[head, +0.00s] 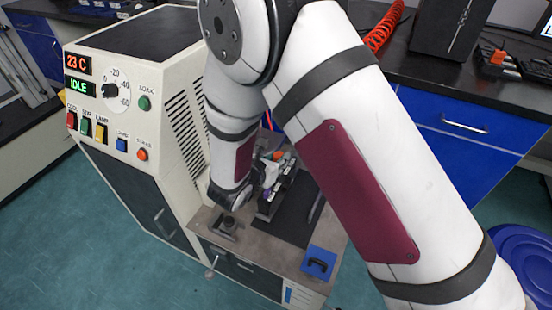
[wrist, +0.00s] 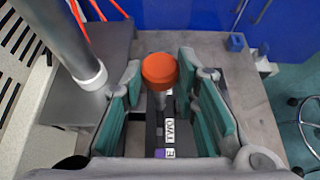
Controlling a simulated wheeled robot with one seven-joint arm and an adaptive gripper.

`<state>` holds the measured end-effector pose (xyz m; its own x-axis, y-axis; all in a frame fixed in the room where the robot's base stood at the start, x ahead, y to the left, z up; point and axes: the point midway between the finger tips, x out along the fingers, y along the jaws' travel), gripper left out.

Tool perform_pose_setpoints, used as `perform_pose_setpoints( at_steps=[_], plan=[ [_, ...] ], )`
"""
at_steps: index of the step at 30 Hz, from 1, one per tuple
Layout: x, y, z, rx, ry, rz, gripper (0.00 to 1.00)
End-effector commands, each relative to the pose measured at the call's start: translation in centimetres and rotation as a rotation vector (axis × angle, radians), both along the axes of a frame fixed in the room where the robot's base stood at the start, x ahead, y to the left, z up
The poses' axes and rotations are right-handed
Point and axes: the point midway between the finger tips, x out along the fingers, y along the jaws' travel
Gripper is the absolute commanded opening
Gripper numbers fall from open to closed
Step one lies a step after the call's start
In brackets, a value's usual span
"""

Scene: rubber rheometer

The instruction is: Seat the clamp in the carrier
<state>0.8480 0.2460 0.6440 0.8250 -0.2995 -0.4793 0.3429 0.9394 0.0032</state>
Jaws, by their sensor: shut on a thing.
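My gripper (wrist: 163,95) shows in the wrist view with its teal-padded fingers on both sides of the clamp (wrist: 160,72). I take the clamp to be the piece with the round orange knob on a grey stem, and the gripper is shut on it. The pad contact is hard to see. Below the knob runs a dark strip with white labels, one reading "TWO", and a purple mark; I cannot tell which part it belongs to. In the head view the orange knob (head: 279,155) shows beside my wrist, above the bench top. I cannot make out the carrier for certain, nor whether the clamp touches it.
The cream rheometer cabinet (head: 130,100) with display and buttons stands left of my arm. A dark plate (head: 287,215) lies on the grey bench top, with a blue handled block (head: 319,262) at its front right. A small dark stand (head: 228,226) is near the left.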

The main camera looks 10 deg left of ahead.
Motion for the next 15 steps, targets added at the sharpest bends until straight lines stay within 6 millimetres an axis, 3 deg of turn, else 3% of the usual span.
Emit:
perform_pose_setpoints(
  at_steps=[15],
  plan=[
    [0.03, 0.0, -0.93, -0.001, -0.002, 0.0, 0.0]
  ],
)
